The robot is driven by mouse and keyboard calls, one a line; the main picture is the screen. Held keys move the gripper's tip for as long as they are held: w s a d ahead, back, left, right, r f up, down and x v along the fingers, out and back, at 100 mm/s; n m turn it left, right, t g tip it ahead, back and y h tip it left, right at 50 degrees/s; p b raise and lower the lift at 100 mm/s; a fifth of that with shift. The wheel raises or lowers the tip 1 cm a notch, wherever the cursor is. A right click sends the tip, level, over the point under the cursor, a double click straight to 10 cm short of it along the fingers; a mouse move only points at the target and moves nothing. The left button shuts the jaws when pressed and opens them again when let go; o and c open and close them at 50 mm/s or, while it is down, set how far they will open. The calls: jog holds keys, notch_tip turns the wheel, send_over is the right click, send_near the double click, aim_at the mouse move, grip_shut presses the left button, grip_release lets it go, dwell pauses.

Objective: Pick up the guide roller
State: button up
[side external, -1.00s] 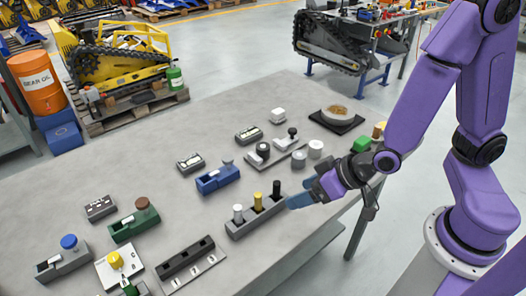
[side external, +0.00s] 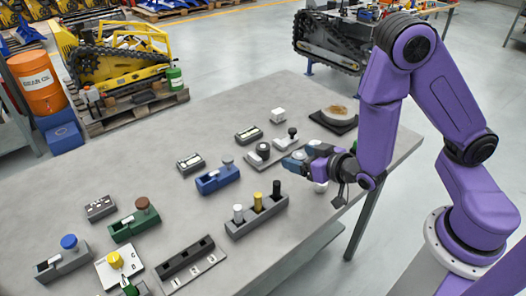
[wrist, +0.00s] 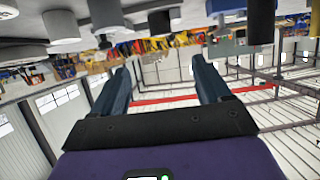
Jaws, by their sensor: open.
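I cannot tell for certain which part is the guide roller. Candidates are a dark, round, roller-like part (side external: 263,150) on a light plate at the back right of the table, and a pale short cylinder (side external: 321,187) mostly hidden under my wrist. My gripper (side external: 292,161) is low over the table, just right of and in front of the plate, its blue fingers pointing left. In the wrist view my gripper (wrist: 162,78) has its two fingers wide apart with nothing between them. A grey cylinder (wrist: 105,14) hangs at the top of that upside-down view.
A black-knobbed part (side external: 292,132) is close behind my fingers. A grey rack with white, yellow and black pegs (side external: 257,217) and a blue holder (side external: 217,179) lie left.

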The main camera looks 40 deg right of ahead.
aim_at(263, 146)
jog(key=shift+x, duration=7.1)
jog(key=c, duration=1.4)
jog(key=shift+r, duration=0.1)
